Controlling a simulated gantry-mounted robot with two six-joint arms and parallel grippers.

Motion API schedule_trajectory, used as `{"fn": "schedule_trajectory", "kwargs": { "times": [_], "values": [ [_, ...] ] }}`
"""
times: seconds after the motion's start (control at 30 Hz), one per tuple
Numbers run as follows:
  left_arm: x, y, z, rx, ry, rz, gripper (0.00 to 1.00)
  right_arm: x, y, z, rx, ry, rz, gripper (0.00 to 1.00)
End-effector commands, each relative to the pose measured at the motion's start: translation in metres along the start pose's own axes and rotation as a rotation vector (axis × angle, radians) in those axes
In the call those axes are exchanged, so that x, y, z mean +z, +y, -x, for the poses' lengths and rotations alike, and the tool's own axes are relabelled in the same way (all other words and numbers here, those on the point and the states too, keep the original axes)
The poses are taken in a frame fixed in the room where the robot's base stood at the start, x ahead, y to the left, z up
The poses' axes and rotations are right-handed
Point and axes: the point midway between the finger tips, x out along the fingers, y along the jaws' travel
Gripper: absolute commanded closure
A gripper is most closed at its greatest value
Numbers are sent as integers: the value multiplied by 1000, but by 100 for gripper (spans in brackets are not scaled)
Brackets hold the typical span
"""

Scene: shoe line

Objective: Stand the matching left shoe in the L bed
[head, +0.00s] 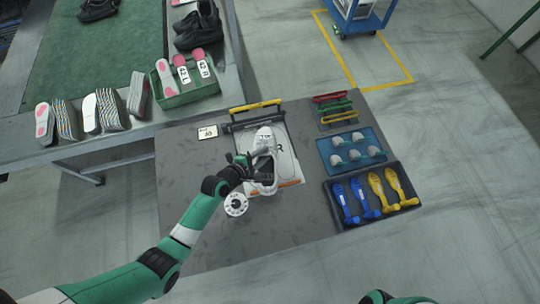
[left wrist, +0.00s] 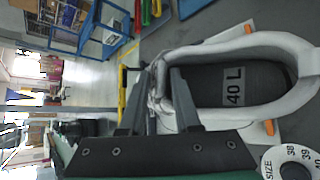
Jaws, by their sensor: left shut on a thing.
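A white shoe (head: 264,160) is over the white bed plate (head: 287,140) in the middle of the grey table. The plate shows an R to the right of the shoe; the shoe covers its left part. In the left wrist view the shoe (left wrist: 283,42) has a dark insole (left wrist: 232,85) printed 40 L. My left gripper (head: 250,158) is shut on the shoe's side from the left; its fingers (left wrist: 156,88) pinch the upper near the opening. I cannot tell whether the sole touches the plate. A card (head: 207,132) reads 40. My right gripper is out of view.
A size dial (head: 236,204) lies near my left arm. A yellow-and-black bar (head: 255,107) stands behind the plate. To the right are coloured clamps (head: 334,107), a blue tray (head: 327,151) and a black tray (head: 335,219) with blue and yellow shoe forms.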

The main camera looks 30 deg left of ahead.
Motion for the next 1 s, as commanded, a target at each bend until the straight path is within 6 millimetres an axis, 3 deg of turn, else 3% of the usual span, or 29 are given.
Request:
{"fn": "schedule_trajectory", "kwargs": {
  "times": [0.2, 0.4, 0.67, 1.0],
  "values": [
    [-32, 50, -4, 64, 74, 56, 100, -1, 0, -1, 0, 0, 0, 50],
    [-49, 77, 0, 91, 111, 84, 100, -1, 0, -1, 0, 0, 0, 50],
    [-55, 80, 2, 97, 121, 92, 100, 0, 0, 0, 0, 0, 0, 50],
    [-65, 67, -8, 96, 120, 91, 100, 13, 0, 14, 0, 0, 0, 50]
  ]
}}
